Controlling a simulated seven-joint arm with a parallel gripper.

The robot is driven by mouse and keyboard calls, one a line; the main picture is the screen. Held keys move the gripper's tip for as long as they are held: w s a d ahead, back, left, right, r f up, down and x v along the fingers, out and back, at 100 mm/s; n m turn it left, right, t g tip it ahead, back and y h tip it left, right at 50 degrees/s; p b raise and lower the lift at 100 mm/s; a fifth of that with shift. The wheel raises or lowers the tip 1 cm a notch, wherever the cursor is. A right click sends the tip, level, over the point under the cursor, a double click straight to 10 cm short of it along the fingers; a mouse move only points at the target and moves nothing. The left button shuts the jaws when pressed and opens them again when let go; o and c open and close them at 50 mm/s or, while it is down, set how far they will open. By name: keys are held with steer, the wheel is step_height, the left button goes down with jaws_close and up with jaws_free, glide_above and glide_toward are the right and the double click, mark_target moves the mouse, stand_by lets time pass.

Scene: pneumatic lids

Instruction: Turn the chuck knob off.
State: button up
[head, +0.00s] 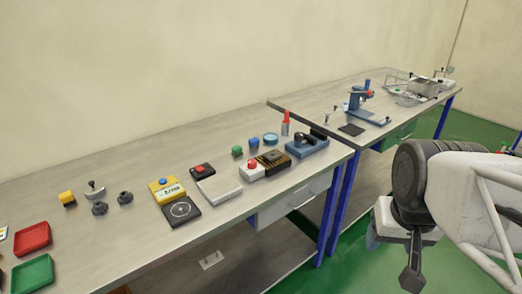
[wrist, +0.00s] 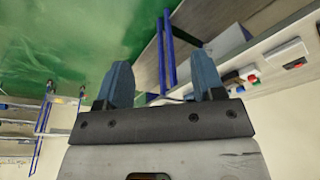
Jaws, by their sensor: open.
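Two dark lobed knobs stand on the near bench in the head view, one on the left (head: 100,208) and one just right of it (head: 125,197). A grey fitting with a dark-tipped lever (head: 95,189) stands behind them. No label is readable, so I cannot tell which part is the chuck knob. My gripper (wrist: 162,78) shows in the wrist view with its two blue fingers apart and nothing between them. In the head view my arm is at the right, off the bench's front edge and far from the knobs.
The near bench also holds a yellow box with a blue button (head: 166,189), a white box with a red button (head: 251,171), a blue clamp-like device (head: 307,146), a red tray (head: 32,238) and a green tray (head: 33,272). A second bench (head: 300,100) stands behind right. Green floor lies between.

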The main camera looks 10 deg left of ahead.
steer(key=w+a+r+m, duration=0.1)
steer(key=w+a, duration=0.1)
steer(key=w, duration=0.5)
steer(key=w+a+r+m, duration=0.1)
steer(key=w+a+r, duration=0.15)
steer(key=w, duration=0.35)
steer(key=m+g, duration=0.2)
steer(key=m, duration=0.2)
glide_above(252, 161)
steer(key=f, duration=1.3)
steer(key=shift+s+d+f, duration=0.1)
steer(key=shift+s+d, duration=0.2)
steer(key=shift+d, duration=0.05)
steer(key=shift+w+a+f, duration=0.15)
steer(key=shift+w+a, duration=0.05)
steer(key=shift+a, duration=0.05)
steer(key=shift+f, duration=0.1)
steer(key=shift+a+f, duration=0.15)
steer(key=shift+f, duration=3.7)
steer(key=c, duration=0.9)
